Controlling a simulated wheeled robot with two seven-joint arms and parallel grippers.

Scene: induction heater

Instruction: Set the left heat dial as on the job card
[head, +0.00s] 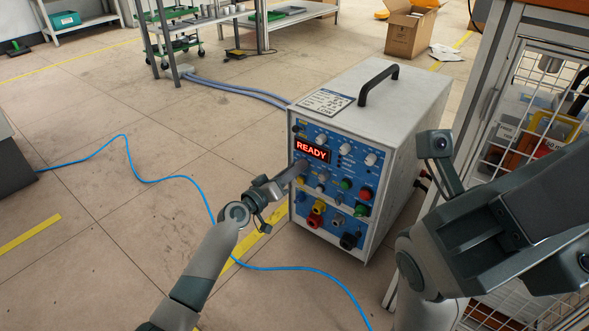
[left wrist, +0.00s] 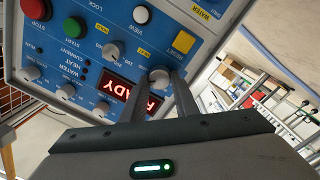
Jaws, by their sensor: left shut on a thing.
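The induction heater (head: 400,112) is a grey-white box with a blue control panel; its red display (head: 312,150) reads READY. My left gripper (head: 299,166) is at the panel, just below and left of the display. In the left wrist view the panel appears upside down, and the left fingers (left wrist: 160,95) are shut on a grey dial (left wrist: 159,75) beside the display. That dial's label and pointer cannot be read clearly. A printed card (head: 326,102) lies on top of the heater; its text is too small to read. My right gripper's fingertips are not visible.
A black handle (head: 378,80) stands on the heater's top. Red and green buttons (head: 365,193) are right of my left gripper. A blue cable (head: 180,178) crosses the floor. A wire-mesh cage (head: 530,85) stands at the right, and a cardboard box (head: 408,32) behind. Floor at the left is mostly clear.

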